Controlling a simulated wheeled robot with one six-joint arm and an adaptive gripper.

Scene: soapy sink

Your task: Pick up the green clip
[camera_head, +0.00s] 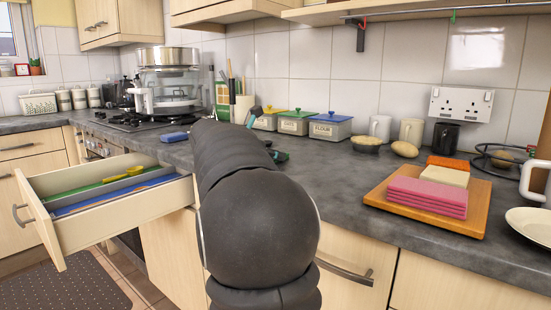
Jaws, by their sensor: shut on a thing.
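My dark padded arm reaches from the bottom middle over the counter and hides most of my gripper. A small dark part of my gripper (268,145) shows past the arm's far right side, low over the counter. A small dark green piece, seemingly the green clip (282,156), shows right beside it. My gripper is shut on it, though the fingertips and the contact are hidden.
An open drawer (84,233) with green and blue trays juts out at left. Lidded tins (330,126) and mugs (411,131) stand along the wall. A wooden board (390,206) with pink sponges (428,197) lies at right. The counter between is clear.

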